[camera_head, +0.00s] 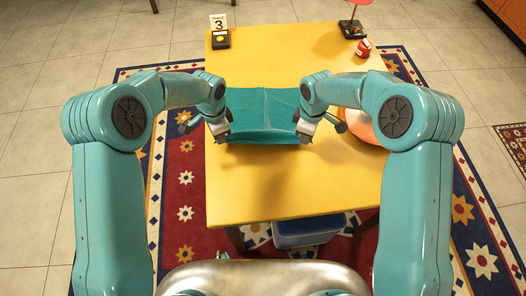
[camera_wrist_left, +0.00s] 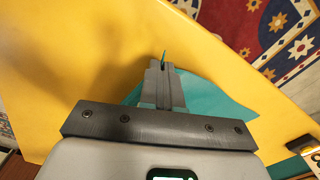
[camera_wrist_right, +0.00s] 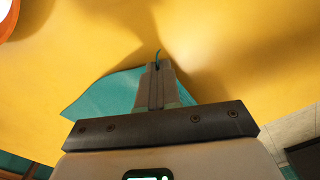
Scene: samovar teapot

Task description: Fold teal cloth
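The teal cloth (camera_head: 262,104) lies across the middle of the yellow table, with a crease line running down its centre. My left gripper (camera_head: 222,136) is at its near left corner, and my right gripper (camera_head: 305,136) is at its near right corner. In the left wrist view the fingers (camera_wrist_left: 164,68) are closed together with a sliver of teal cloth (camera_wrist_left: 215,92) between the tips. In the right wrist view the fingers (camera_wrist_right: 157,66) are closed the same way, with cloth (camera_wrist_right: 105,95) beside them. The near edge seems slightly raised; the fingers hide part of the cloth.
The yellow table (camera_head: 290,185) is bare in front of the cloth. An orange-rimmed round dish (camera_head: 362,122) is at the right, partly behind my right arm. A red jar (camera_head: 364,47), a lamp (camera_head: 352,27) and a number 3 sign (camera_head: 219,22) stand at the far edge.

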